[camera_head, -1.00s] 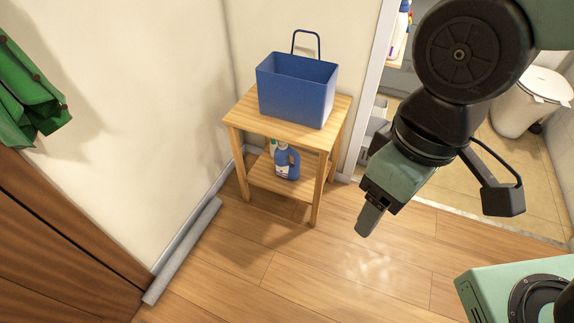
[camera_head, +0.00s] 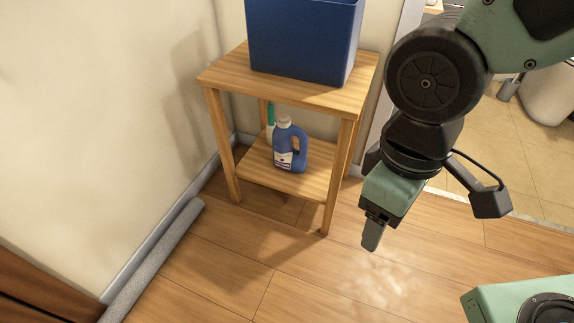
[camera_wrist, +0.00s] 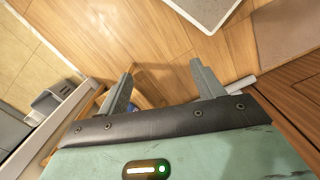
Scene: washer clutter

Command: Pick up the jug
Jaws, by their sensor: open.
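The jug (camera_head: 291,146) is blue with a white cap and a white label, and its handle is on the right side. It stands upright on the lower shelf (camera_head: 262,177) of a small wooden table (camera_head: 290,90). My gripper (camera_head: 371,238) is to the right of the table, pointing down over the floor, apart from the jug. In the wrist view my gripper (camera_wrist: 160,88) shows two spread fingers with nothing between them. A small patch of blue shows near the left finger there, too little to identify.
A blue bin (camera_head: 303,40) stands on the table top. A teal-topped bottle (camera_head: 270,120) is behind the jug. The table legs frame the shelf. A grey roll (camera_head: 155,262) lies along the left wall. The floor in front is clear.

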